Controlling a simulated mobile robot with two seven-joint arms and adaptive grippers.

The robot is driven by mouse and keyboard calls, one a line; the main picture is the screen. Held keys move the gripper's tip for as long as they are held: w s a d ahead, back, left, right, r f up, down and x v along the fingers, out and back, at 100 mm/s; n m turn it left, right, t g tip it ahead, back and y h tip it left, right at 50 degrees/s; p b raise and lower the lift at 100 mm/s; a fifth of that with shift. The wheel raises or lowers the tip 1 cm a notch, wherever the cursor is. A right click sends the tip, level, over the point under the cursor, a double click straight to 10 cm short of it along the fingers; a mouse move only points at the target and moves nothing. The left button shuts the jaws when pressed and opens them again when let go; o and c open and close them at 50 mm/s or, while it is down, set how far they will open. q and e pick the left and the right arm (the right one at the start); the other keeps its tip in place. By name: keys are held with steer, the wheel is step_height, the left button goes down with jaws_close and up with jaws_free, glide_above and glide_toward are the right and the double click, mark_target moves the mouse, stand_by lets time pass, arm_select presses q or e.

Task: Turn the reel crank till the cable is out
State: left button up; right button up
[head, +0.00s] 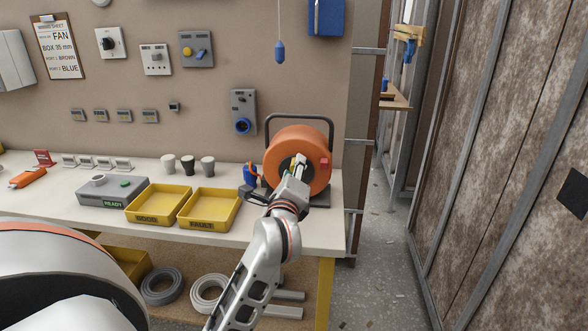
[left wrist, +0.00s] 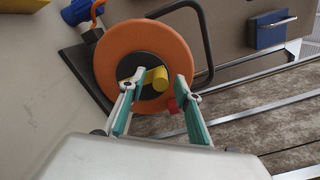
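The cable reel (head: 311,147) is an orange drum in a dark frame at the right end of the bench; it also fills the middle of the left wrist view (left wrist: 180,47). My left gripper (head: 299,167) is at the reel's face. In the left wrist view its two teal-padded fingers (left wrist: 157,88) are apart, with the knob between the tips and gaps showing on both sides. A blue plug (head: 251,174) is at the reel's left side, with a short orange cable piece (left wrist: 98,10) beside it. My right gripper is out of sight.
Two yellow trays (head: 209,209) and a grey box marked READY (head: 112,193) stand left of the reel. Three cups (head: 188,165) are behind them. A blue socket (head: 242,125) is on the wall panel. The floor (head: 385,230) right of the bench is mostly open.

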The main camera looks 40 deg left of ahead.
arm_select(q)
steer(key=v, duration=1.1)
steer(key=shift+s+a, duration=0.1)
